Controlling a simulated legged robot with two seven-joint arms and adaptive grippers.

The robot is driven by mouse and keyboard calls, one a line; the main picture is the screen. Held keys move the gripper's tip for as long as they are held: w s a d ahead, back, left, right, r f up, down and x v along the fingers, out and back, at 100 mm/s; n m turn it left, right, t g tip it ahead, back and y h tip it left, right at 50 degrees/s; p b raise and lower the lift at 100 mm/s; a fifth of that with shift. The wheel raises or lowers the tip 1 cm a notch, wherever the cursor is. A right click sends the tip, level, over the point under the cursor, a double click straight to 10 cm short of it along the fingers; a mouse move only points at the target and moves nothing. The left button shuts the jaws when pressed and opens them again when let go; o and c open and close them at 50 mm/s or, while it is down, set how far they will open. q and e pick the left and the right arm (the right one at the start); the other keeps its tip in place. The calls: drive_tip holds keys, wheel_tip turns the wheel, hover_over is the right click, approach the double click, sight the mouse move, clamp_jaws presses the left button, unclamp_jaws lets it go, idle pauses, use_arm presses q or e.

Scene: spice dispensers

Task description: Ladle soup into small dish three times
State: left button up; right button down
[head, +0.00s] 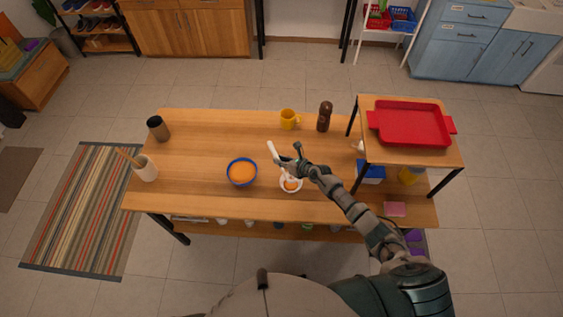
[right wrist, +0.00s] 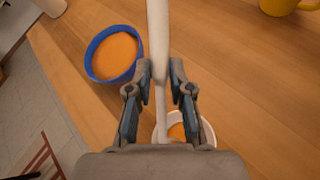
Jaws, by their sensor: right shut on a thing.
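A blue bowl of orange soup (head: 242,172) stands near the middle of the table; it also shows at the upper left in the right wrist view (right wrist: 114,54). A small white dish (head: 291,184) stands to its right with some orange soup in it. In the right wrist view the dish (right wrist: 208,133) is partly hidden by my gripper. My right gripper (head: 297,161) is shut on a white ladle handle (head: 273,152), above the dish. The handle (right wrist: 158,40) runs between the fingers in the right wrist view. The ladle's bowl end is not clearly visible. My left gripper is not in view.
A yellow mug (head: 289,119) and a brown pepper mill (head: 324,116) stand at the back. A raised shelf with a red tray (head: 410,124) is at right. A utensil pot (head: 145,168) and dark canister (head: 158,128) stand at left. The table's left middle is clear.

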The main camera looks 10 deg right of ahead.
drive_tip(key=shift+w+d+f+m+g+b, duration=0.1)
drive_tip(key=shift+w+f+m+g+b, duration=0.45)
drive_tip(key=shift+w+f+g+b, duration=0.5)
drive_tip(key=shift+w+f+m+g+b, duration=0.6)
drive_tip(key=shift+g+b, duration=0.25)
drive_tip(key=shift+g, duration=0.5)
drive_tip(key=shift+r, duration=0.1)
